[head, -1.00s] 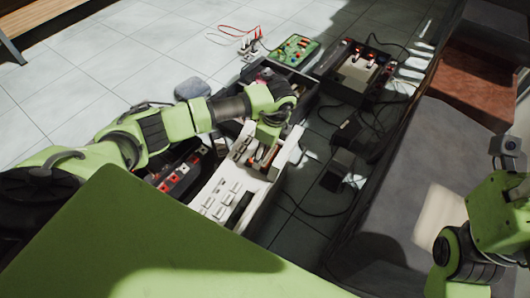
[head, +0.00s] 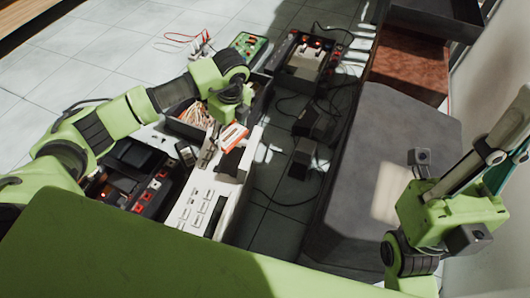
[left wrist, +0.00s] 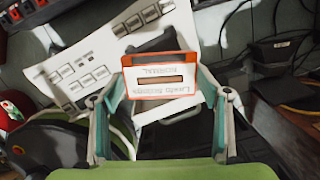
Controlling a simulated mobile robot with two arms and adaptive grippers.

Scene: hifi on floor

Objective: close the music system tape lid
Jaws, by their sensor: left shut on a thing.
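The white music system (head: 205,205) lies on the floor with rows of buttons; it also fills the upper left of the left wrist view (left wrist: 90,62). A dark recess (head: 231,162) shows at its far end. I cannot clearly make out the tape lid or its angle. My left gripper (head: 232,122) is above that far end, shut on an orange and white cassette (head: 233,136). In the left wrist view the cassette (left wrist: 160,78) sits between the fingertips (left wrist: 164,92) and hides part of the system. My right gripper (head: 510,140) is raised at the right, far from the system.
A dark device with red buttons (head: 140,190) lies left of the system. Another dark device (head: 310,60) and a green board (head: 249,44) lie beyond. Cables cross the floor at right, beside a large grey block (head: 390,135).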

